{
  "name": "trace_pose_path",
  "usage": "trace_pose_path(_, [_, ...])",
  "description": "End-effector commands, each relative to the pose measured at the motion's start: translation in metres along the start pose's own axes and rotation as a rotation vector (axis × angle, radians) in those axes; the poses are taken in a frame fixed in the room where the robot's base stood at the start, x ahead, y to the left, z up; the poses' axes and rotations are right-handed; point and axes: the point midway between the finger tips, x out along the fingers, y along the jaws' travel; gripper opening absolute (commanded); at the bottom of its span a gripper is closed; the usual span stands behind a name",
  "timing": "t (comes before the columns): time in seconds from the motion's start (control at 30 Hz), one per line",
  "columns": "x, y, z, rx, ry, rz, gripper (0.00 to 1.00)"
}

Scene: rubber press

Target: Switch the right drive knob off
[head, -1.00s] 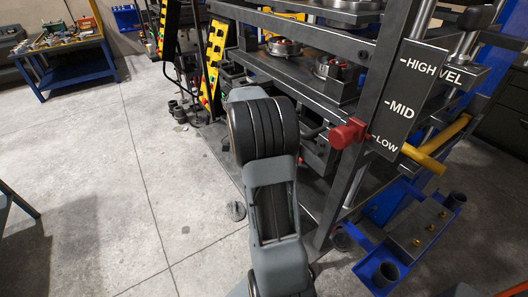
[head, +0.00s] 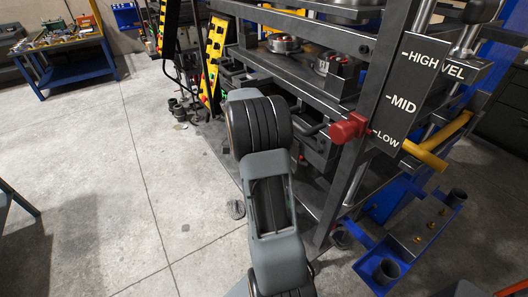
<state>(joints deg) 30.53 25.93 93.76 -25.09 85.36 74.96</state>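I cannot make out the right drive knob for certain. A yellow control panel (head: 212,52) with small red, green and dark controls stands at the upper middle, beside the press frame. A second yellow-edged panel (head: 168,26) stands to its left, partly cut off by the top edge. Their controls are too small to read. My arm rises in the middle of the view, in front of the press and below the panels. My gripper does not show.
The press frame (head: 366,95) fills the right, with a red knob (head: 348,129) by the LOW mark of a black level plate (head: 403,101). A yellow bar and a blue bracket (head: 421,239) stick out at right. A blue workbench (head: 72,72) stands far left.

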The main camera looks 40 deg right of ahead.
Motion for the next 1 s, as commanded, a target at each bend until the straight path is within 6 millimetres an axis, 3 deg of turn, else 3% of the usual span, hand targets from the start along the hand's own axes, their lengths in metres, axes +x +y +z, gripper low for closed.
trace_pose_path(1.0, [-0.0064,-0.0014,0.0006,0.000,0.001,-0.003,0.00])
